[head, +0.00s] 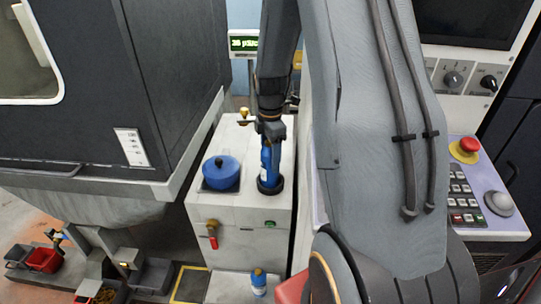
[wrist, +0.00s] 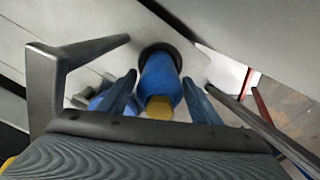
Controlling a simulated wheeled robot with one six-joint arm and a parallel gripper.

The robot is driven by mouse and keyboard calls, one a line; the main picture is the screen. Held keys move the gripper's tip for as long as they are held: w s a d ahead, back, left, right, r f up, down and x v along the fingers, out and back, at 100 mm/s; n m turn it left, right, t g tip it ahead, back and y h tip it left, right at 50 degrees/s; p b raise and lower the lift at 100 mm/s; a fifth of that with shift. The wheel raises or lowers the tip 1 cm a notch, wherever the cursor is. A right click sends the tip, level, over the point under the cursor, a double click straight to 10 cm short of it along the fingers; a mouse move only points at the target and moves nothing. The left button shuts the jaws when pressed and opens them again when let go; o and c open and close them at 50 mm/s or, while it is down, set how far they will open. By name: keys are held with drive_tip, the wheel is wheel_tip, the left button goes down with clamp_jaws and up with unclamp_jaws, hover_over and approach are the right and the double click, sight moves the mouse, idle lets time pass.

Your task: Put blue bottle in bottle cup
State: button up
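The blue bottle (head: 266,162) is upright on top of the white cabinet, its lower end inside the black bottle cup (head: 270,189). In the wrist view, the bottle (wrist: 160,77) shows its yellow cap towards me, and the black rim of the cup (wrist: 150,50) rings its far end. I cannot tell whether its base rests on the cup's floor. My gripper (head: 269,135) is at the bottle's top, pointing down.
A blue lidded pot (head: 221,173) stands on the white cabinet (head: 242,215) left of the bottle. Another blue bottle (head: 259,284) stands lower, in front. A dark machine is at left. A control panel with a red button (head: 466,148) is at right.

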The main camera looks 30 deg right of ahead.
drive_tip(key=shift+o, duration=0.5)
drive_tip(key=shift+r, duration=0.1)
wheel_tip(320, 180, up, 12)
drive_tip(key=b, duration=0.3)
drive_tip(key=shift+a, duration=0.1)
drive_tip(key=s+a+f+m, duration=0.3)
drive_tip(key=s+a+m, duration=0.4)
drive_tip(key=m, duration=0.1)
drive_tip(key=s+a+f+m+t, duration=0.1)
drive_tip(key=s+a+f+m, duration=0.2)
drive_tip(key=s+a+m, duration=0.5)
drive_tip(key=shift+f+m, duration=0.25)
drive_tip(key=shift+m, duration=0.05)
drive_tip(key=shift+s, duration=0.1)
